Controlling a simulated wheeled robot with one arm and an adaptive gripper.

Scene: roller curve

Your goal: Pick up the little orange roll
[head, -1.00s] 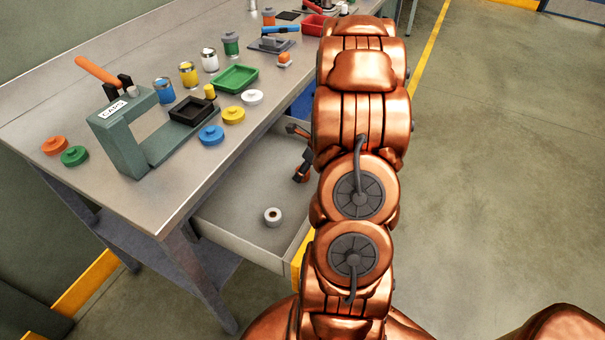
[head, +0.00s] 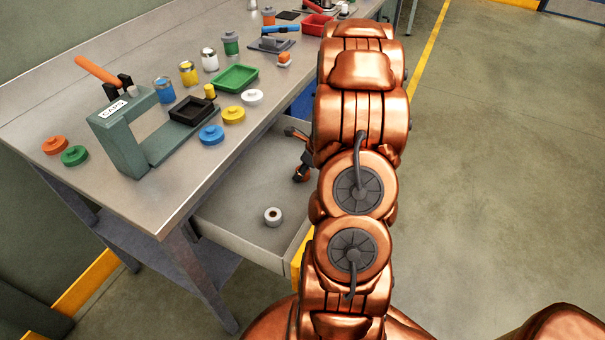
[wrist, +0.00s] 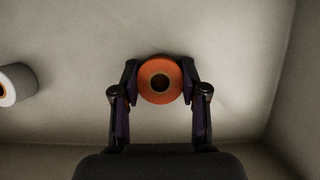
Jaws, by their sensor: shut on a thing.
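The little orange roll (wrist: 145,93) is in the wrist view, a small ring with a dark hole in its middle. It sits between the fingertips of my gripper (wrist: 160,84), which is shut on it from both sides. The light drawer floor (wrist: 100,35) lies behind it; I cannot tell whether the roll touches it. In the head view my gripper (head: 298,157) is over the open drawer (head: 235,215), partly hidden by my arm. The orange roll cannot be made out there.
A white-grey roll (head: 272,215) lies in the drawer; it also shows in the wrist view (wrist: 14,84). The drawer walls enclose my gripper. The bench (head: 130,200) above holds several tins, lids, trays and a green cap press (head: 125,140).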

